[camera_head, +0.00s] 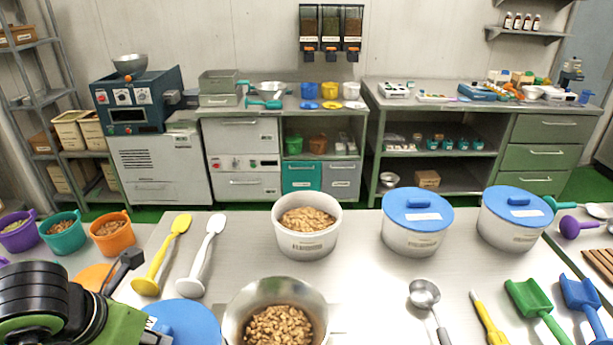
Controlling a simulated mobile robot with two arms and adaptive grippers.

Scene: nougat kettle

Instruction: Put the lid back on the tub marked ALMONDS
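An open white tub (295,243) full of brown nuts stands at the back middle of the near table; its label is too small to read. Two similar white tubs, left (408,243) and right (505,236), have blue lids on. A loose blue lid (193,322) lies at the bottom left, partly cut off by the picture edge and partly covered by my arm. My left gripper (122,270) is at the lower left, above and left of this lid and apart from the open tub. Its finger opening is not clear. My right gripper is out of view.
A steel bowl (233,310) of nuts stands in front of the open tub. Yellow (160,258) and white (206,256) paddles lie behind the loose lid. A steel scoop (425,294) and green scoop (530,298) lie at right. Orange (113,243) and teal (63,243) buckets are at left.

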